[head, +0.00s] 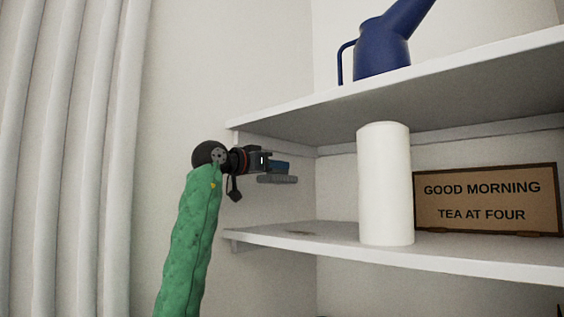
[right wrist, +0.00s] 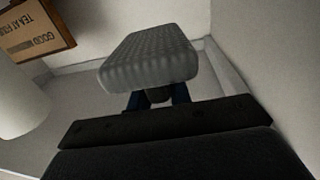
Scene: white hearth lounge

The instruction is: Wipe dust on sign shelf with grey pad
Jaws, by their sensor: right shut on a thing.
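My right gripper (head: 278,165) is shut on the grey pad (head: 277,179) at the left end of the shelf unit. It holds the pad above the sign shelf (head: 333,242), apart from its surface. The pad also shows large in the right wrist view (right wrist: 148,58), with a ribbed grey surface. A dark dust smudge (head: 299,233) lies on the sign shelf at its left end, below the pad. The brown sign (head: 488,201) reading "GOOD MORNING TEA AT FOUR" stands at the right on that shelf. My left gripper is not in view.
A white cylinder (head: 385,185) stands upright on the sign shelf between the dust and the sign. The upper shelf (head: 440,88) is overhead and bears a blue watering can (head: 381,47). White vertical pipe-like folds (head: 85,150) are at the left.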

